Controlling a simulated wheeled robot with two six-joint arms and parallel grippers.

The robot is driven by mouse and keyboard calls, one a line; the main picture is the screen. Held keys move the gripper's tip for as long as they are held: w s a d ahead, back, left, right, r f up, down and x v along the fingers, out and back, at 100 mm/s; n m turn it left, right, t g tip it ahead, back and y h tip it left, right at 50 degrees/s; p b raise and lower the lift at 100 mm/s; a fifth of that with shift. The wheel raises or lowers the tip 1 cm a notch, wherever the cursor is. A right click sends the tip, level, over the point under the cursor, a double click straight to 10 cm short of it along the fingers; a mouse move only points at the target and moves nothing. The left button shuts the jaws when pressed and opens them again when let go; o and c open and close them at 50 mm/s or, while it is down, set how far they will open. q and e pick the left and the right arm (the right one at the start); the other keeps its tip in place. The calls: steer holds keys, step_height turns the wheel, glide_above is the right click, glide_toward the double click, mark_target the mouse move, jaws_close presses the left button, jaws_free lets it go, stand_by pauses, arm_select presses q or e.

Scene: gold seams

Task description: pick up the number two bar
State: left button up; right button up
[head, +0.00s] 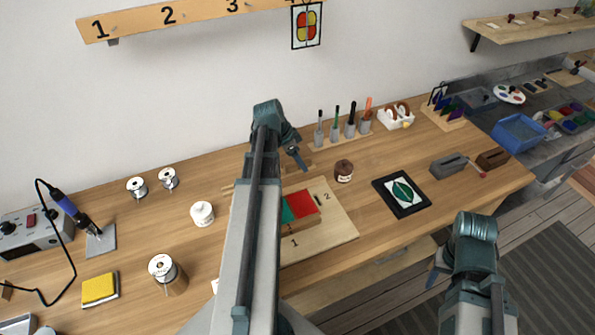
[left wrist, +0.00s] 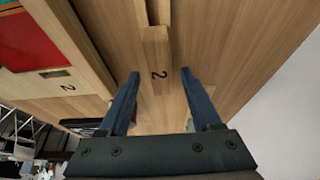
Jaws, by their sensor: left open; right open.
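The number two bar (left wrist: 156,48) is a pale wooden strip with a black 2 on its end, seen in the left wrist view. It lies on the wooden table, and its end reaches between the fingers of my left gripper (left wrist: 160,72). The fingers are open, one on each side, with visible gaps to the bar. In the head view my left gripper (head: 299,159) is over the table behind the work board, and my arm hides much of the bar. My right gripper (head: 436,277) is low at the right, beyond the table's front edge, open and apart from the bar.
The work board (head: 342,225), marked 1 and 2, carries red and green glass. A brown jar (head: 344,171) and a framed leaf panel (head: 402,194) stand to its right. A tool rack (head: 341,134) is behind. A white jar (head: 202,214) and solder spools are left.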

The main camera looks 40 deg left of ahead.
arm_select(q)
steer(key=shift+f, duration=0.3)
stand_by(0.5)
jaws_close()
stand_by(0.4)
